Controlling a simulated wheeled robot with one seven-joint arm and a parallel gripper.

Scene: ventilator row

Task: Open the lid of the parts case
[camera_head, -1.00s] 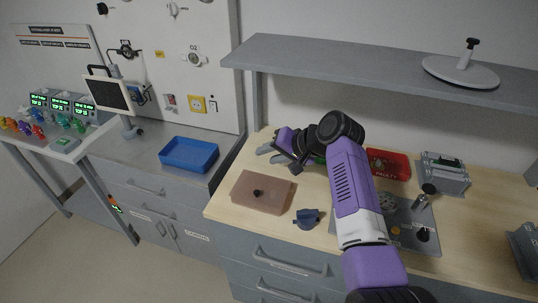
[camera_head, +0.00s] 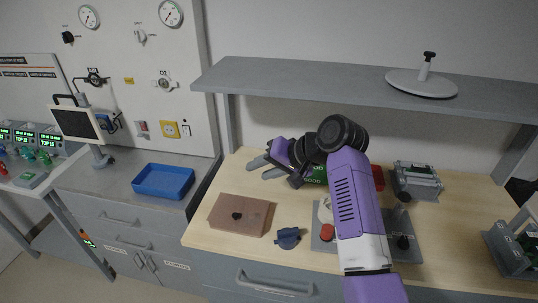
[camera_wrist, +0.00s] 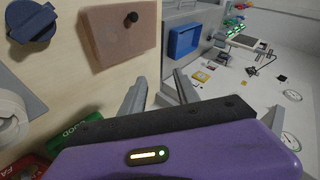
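The parts case looks to be the flat pinkish-brown box (camera_head: 257,213) at the left front of the wooden bench, with a small black knob (camera_head: 237,215) on top. Its lid looks closed. In the wrist view the case (camera_wrist: 112,42) is at the upper left, with the knob (camera_wrist: 131,17) near its upper edge. My gripper (camera_head: 260,167) is behind the case, above the back of the bench, apart from it. In the wrist view its two grey fingers (camera_wrist: 158,84) stand apart with nothing between them.
A dark blue knobbed part (camera_head: 288,237) lies right of the case. A grey plate (camera_head: 405,245) with fittings, a green tray (camera_head: 316,175) and a red tray (camera_head: 378,178) are further right. A shelf (camera_head: 350,92) overhangs the back. A blue bin (camera_head: 163,181) stands on the left counter.

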